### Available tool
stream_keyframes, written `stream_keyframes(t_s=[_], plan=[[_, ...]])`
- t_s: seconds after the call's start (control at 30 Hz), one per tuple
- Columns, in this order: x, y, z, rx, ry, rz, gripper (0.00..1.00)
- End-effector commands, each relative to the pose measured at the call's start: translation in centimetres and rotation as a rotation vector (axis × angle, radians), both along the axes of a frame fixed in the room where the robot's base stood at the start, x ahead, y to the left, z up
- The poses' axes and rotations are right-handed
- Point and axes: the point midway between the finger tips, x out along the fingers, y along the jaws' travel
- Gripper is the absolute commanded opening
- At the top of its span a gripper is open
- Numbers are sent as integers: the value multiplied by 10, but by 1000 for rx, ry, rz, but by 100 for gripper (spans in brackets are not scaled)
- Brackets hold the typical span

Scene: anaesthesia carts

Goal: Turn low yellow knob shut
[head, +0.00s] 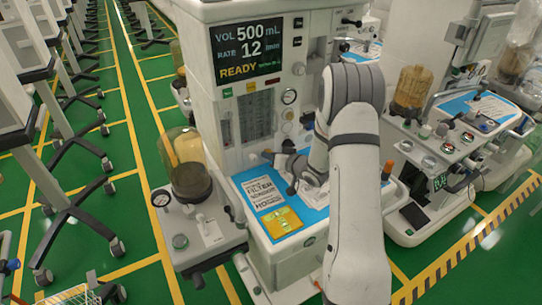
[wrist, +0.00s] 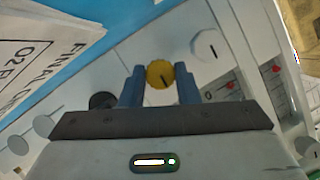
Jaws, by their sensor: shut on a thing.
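The yellow knob cannot be made out in the head view, where my arm covers part of the cart.
A white knob (wrist: 207,45) and a black knob (wrist: 103,101) flank the yellow one closely. Red-marked controls (wrist: 230,86) sit at the right. Papers (head: 263,193) and a yellow card (head: 282,222) lie on the blue surface. Another cart (head: 430,215) stands at the right.

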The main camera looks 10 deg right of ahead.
Motion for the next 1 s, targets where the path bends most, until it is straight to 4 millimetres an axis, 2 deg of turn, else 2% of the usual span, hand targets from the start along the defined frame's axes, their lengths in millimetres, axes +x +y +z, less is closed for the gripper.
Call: stream_keyframes(t_s=[0.5,0.53,0.77,1.0], plan=[[0,1,0,20,6,2,6],[0,1,0,20,6,2,31],[0,1,0,19,6,2,50],[-1,1,0,19,5,1,50]])
